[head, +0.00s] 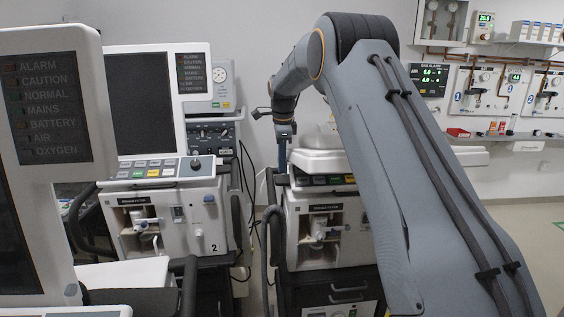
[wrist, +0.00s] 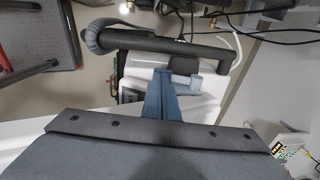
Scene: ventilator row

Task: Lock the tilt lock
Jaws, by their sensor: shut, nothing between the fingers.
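My gripper (head: 282,163) points down beside the left edge of the folded-back white screen unit (head: 318,163) on the middle ventilator. In the wrist view my gripper's blue fingers (wrist: 164,75) are shut with nothing between them. Their tips are right by a pale grey rod-like part (wrist: 186,81) with a dark block (wrist: 184,66) beside it. This may be the tilt lock; I cannot tell its setting or whether the fingers touch it. A thick dark handle bar (wrist: 150,40) runs just beyond the tips. In the head view the lock is not distinguishable.
A ventilator marked 2 (head: 170,222) with an upright screen stands to the left. A nearer screen (head: 50,90) fills the left edge. Black cables (head: 247,175) hang between the machines. A wall shelf (head: 500,140) is at right. Bare floor (head: 535,225) shows at far right.

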